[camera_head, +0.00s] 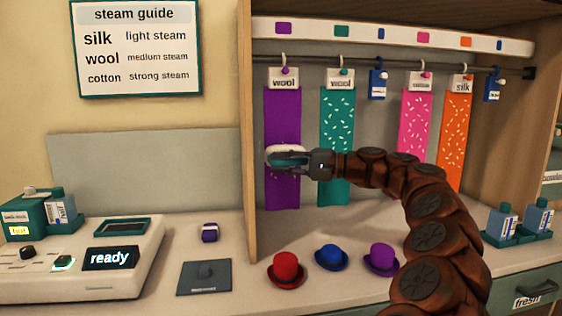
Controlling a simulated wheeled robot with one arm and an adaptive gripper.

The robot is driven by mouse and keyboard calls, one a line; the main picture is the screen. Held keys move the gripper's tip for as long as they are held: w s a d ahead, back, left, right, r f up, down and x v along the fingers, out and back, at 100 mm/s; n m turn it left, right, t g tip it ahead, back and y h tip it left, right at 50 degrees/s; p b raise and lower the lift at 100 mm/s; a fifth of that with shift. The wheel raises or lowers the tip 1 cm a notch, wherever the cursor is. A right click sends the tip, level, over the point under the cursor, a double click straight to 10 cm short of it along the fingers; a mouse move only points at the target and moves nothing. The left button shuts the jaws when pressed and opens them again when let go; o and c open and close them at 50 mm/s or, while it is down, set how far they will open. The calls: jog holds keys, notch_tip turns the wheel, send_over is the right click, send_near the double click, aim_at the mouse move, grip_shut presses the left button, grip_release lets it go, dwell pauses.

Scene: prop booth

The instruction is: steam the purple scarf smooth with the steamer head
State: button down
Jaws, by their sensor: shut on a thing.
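The purple scarf (283,105) hangs from the rail at the left of the booth, under a tag (284,83) reading "wool". A few pale flecks show on it, fewer than on the other scarves. My gripper (301,161) is shut on the white and teal steamer head (286,151). The steamer head is in front of the scarf's lower middle and hides part of it. I cannot tell whether it touches the cloth. The scarf's lower end shows below it. The steam station (60,265) at the left has a screen (110,258) reading "ready" and a lit green button (63,262).
Teal (337,110), pink (414,115) and orange (455,120) scarves hang to the right. Red (286,268), blue (331,257) and purple (382,258) hats and a dark pad (204,278) are on the counter. The steam guide (136,45) gives wool medium steam.

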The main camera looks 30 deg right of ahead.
jog(key=shift+f+b, duration=1.65)
jog(key=shift+f, duration=1.2)
jog(key=shift+f, duration=0.15)
jog(key=s+a+b, duration=0.2)
jog(key=s+a, duration=0.1)
jog(key=s, duration=0.4)
jog(key=s+a+b, duration=0.2)
jog(key=s+b, duration=0.1)
jog(key=s, duration=0.4)
jog(key=shift+a, duration=0.4)
jog(key=shift+w, duration=0.1)
dwell(0.4)
